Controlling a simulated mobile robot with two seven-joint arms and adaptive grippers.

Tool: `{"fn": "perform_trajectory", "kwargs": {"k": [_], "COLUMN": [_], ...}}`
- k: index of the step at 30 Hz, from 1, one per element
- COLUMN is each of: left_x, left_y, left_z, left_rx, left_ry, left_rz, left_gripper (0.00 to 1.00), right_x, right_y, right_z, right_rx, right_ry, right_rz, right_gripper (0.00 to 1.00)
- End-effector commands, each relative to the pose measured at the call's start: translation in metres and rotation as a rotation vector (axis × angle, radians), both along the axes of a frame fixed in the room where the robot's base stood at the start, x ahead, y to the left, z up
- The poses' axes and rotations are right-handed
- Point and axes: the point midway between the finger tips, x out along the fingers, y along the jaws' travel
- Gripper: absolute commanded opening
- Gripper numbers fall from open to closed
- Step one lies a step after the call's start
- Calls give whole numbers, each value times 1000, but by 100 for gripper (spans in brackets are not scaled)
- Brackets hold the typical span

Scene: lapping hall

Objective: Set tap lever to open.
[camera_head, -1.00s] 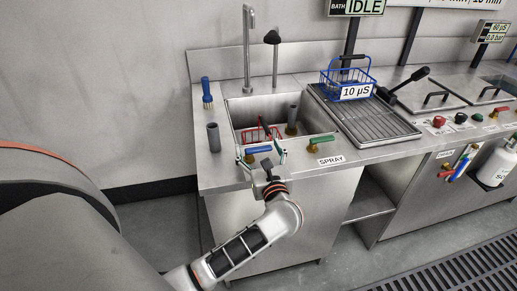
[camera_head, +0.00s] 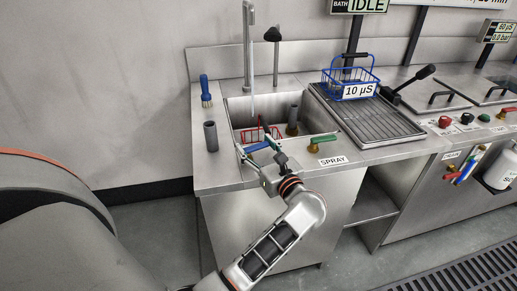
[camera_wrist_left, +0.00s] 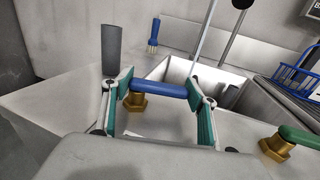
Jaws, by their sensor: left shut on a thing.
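The tap lever (camera_head: 257,147) is a blue bar on the sink's front ledge, lying slanted in the head view. In the left wrist view the blue lever (camera_wrist_left: 160,89) runs sideways from its brass base (camera_wrist_left: 135,101). My left gripper (camera_head: 260,158) is shut on the lever, with a green-padded finger at each end of it in the left wrist view (camera_wrist_left: 160,105). The gripper partly hides the lever and its base in the head view. A pale streak, seemingly water, hangs below the tall spout (camera_head: 249,50) over the sink basin (camera_head: 240,108). My right gripper is not in view.
A green lever (camera_head: 322,138) on a brass base stands to the right, by the SPRAY label (camera_head: 333,161). A grey cylinder (camera_head: 211,137) and a blue brush (camera_head: 206,92) stand left of the basin. A blue basket (camera_head: 340,84) sits on the ribbed drainboard (camera_head: 375,122).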

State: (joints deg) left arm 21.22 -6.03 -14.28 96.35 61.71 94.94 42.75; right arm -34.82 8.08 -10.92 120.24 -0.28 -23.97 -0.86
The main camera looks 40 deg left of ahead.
Motion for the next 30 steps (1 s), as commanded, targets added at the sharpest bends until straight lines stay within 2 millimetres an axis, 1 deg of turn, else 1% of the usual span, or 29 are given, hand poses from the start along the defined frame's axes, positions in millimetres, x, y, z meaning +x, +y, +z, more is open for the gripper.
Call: {"fn": "perform_trajectory", "kwargs": {"k": [3, 8, 9, 10, 11, 18, 21, 23, 26, 30], "left_x": [0, 0, 0, 0, 0, 0, 0, 0, 0, 0], "left_y": [0, 0, 0, 0, 0, 0, 0, 0, 0, -1], "left_z": [1, 1, 1, 1, 1, 1, 1, 4, 14, 39], "left_rx": [1, 1, 1, 0, 0, 0, 0, -1, -2, -3], "left_ry": [0, 0, 0, 1, 1, 1, 1, 0, -2, -5], "left_rz": [4, 3, 2, 2, 2, 2, 2, 1, 1, 1], "left_gripper": [19, 19, 63, 71, 76, 76, 76, 76, 76, 76], "right_x": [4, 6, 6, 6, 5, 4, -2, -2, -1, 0], "right_y": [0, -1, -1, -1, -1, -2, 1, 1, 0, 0], "right_z": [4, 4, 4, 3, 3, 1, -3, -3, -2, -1], "right_rx": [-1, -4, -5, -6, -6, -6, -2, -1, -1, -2], "right_ry": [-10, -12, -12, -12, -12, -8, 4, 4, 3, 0], "right_rz": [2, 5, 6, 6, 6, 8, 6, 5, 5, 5], "right_gripper": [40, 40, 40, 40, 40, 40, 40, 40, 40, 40]}}
